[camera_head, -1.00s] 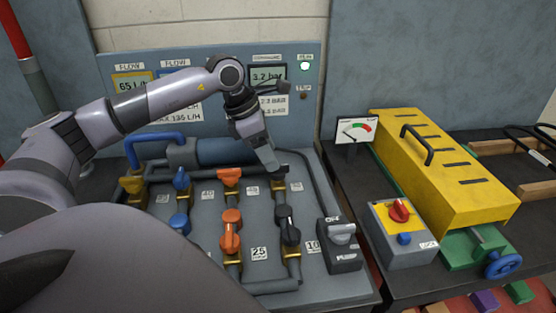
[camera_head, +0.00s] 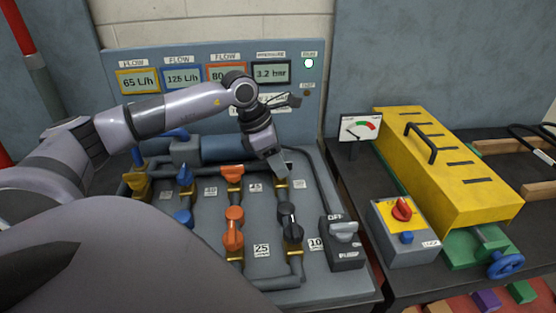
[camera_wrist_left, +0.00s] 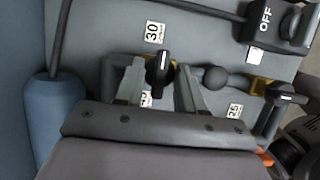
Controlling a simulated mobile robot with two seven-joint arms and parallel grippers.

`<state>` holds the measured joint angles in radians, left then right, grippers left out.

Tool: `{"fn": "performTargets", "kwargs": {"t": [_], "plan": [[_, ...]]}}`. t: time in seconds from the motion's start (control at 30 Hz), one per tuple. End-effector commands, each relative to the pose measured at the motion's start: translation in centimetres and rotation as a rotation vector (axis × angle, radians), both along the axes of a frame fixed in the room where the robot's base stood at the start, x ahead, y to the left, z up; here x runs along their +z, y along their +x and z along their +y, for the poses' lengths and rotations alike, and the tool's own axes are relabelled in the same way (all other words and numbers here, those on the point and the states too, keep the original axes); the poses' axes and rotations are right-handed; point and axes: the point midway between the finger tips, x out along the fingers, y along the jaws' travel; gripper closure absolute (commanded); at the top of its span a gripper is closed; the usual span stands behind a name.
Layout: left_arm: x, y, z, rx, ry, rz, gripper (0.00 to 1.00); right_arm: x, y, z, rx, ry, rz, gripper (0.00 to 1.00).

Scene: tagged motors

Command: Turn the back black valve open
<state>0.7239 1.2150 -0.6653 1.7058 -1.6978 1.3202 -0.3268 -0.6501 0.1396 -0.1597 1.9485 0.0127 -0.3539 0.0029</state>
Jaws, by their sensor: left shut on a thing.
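The back black valve (camera_wrist_left: 156,84) shows in the left wrist view between my left gripper's two fingers (camera_wrist_left: 160,68). Its white-marked handle stands upright in that picture, crosswise to its pipe. In the head view, my left gripper (camera_head: 277,171) is down at this valve, at the far end of the rightmost pipe, and hides most of it. The gripper is shut on the valve handle. The front black valve (camera_head: 290,222) stands nearer on the same pipe. It also shows at the right of the left wrist view (camera_wrist_left: 285,96). My right gripper is not in view.
Orange valves (camera_head: 233,228) and blue valves (camera_head: 184,174) stand left of the black ones. A grey switch box (camera_head: 342,243) sits to the right. The upright panel behind has flow displays and a pressure display (camera_head: 271,73) reading 3.2 bar. A yellow machine (camera_head: 450,170) stands further right.

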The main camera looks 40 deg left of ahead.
Motion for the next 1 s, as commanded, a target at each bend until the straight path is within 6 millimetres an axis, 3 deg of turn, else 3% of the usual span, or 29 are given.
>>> {"fn": "performTargets", "kwargs": {"t": [0.37,1.0], "plan": [[-0.1,-0.1,-0.1,0.168,0.001,-0.001,0.92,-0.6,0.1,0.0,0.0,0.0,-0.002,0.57],[-0.1,-0.1,-0.5,0.764,0.0,-0.003,0.92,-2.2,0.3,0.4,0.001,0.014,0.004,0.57]]}}
